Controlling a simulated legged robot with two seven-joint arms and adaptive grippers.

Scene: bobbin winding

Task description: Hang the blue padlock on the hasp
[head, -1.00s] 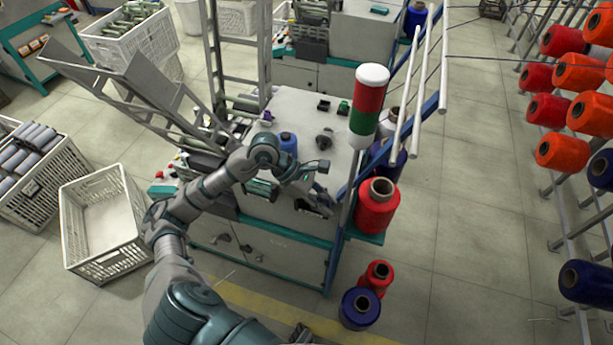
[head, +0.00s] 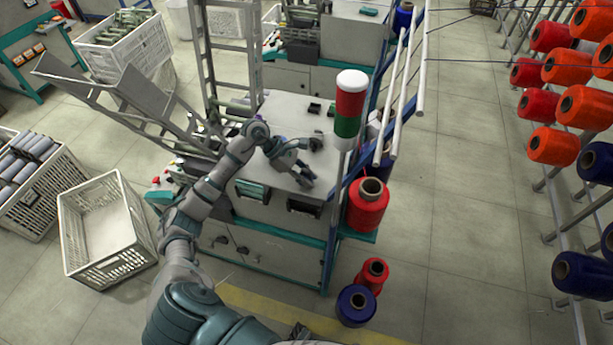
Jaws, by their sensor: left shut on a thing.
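My left gripper (head: 305,178) is just over the front part of the grey machine top (head: 272,188), near its front edge. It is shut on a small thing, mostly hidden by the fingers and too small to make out. I cannot pick out the blue padlock or the hasp anywhere in this view. My left arm covers part of the machine top.
A red, white and green signal light (head: 349,105) stands right of my gripper, beside a blue frame post. A red spool (head: 368,203) sits on the right-hand ledge. Dark knobs (head: 316,142) stand behind the gripper. An empty white crate (head: 100,225) is on the floor at left.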

